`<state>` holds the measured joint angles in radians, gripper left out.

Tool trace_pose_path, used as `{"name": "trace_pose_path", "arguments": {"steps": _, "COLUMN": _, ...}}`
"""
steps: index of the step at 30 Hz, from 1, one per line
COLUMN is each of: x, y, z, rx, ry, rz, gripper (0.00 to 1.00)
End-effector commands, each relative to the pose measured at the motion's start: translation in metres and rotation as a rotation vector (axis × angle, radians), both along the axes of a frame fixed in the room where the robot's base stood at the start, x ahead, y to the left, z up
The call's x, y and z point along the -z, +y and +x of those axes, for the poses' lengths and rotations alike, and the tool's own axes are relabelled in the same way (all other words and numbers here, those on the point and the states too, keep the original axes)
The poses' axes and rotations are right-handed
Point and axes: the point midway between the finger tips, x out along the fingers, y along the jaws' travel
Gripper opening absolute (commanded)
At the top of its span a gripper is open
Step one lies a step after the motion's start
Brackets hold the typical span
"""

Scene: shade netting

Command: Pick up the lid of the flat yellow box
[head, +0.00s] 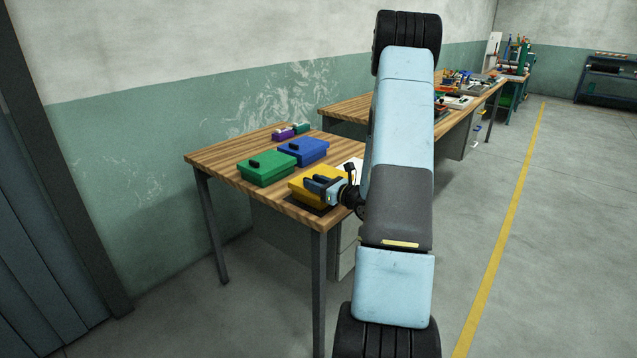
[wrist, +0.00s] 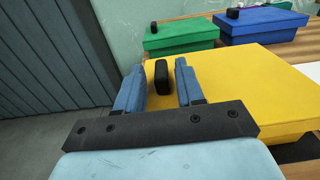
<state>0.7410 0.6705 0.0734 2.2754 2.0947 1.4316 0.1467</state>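The flat yellow box (head: 302,188) lies on the near end of the wooden table, partly hidden by my gripper and arm in the head view. In the wrist view its yellow lid (wrist: 250,85) fills the right middle. A black handle (wrist: 162,77) stands up on the lid. My gripper (wrist: 158,88) is open, with one blue finger on each side of the handle and a gap visible at both sides. In the head view my gripper (head: 322,187) is low over the box. I cannot tell how far down the fingers reach beside the handle.
A green box (head: 266,169) and a blue box (head: 304,151), each with a black handle, stand behind the yellow one. Small purple (head: 283,134) and dark green items lie at the table's far end. White paper (head: 350,165) lies behind my gripper. A wall runs along the left.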

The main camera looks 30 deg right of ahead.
Motion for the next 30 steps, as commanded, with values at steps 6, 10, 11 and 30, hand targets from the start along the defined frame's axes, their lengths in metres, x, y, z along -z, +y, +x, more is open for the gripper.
{"name": "trace_pose_path", "arguments": {"steps": 6, "x": 0.0, "y": 0.0, "z": 0.0, "rx": 0.0, "ry": 0.0, "rz": 0.0, "gripper": 0.16}}
{"name": "trace_pose_path", "arguments": {"steps": 10, "x": 0.0, "y": 0.0, "z": 0.0, "rx": 0.0, "ry": 0.0, "rz": 0.0, "gripper": 0.04}}
{"name": "trace_pose_path", "arguments": {"steps": 11, "x": 0.0, "y": 0.0, "z": 0.0, "rx": 0.0, "ry": 0.0, "rz": 0.0, "gripper": 0.01}}
{"name": "trace_pose_path", "arguments": {"steps": 30, "x": -0.024, "y": 0.0, "z": 0.0, "rx": 0.0, "ry": -0.002, "rz": -0.002, "gripper": 0.0}}
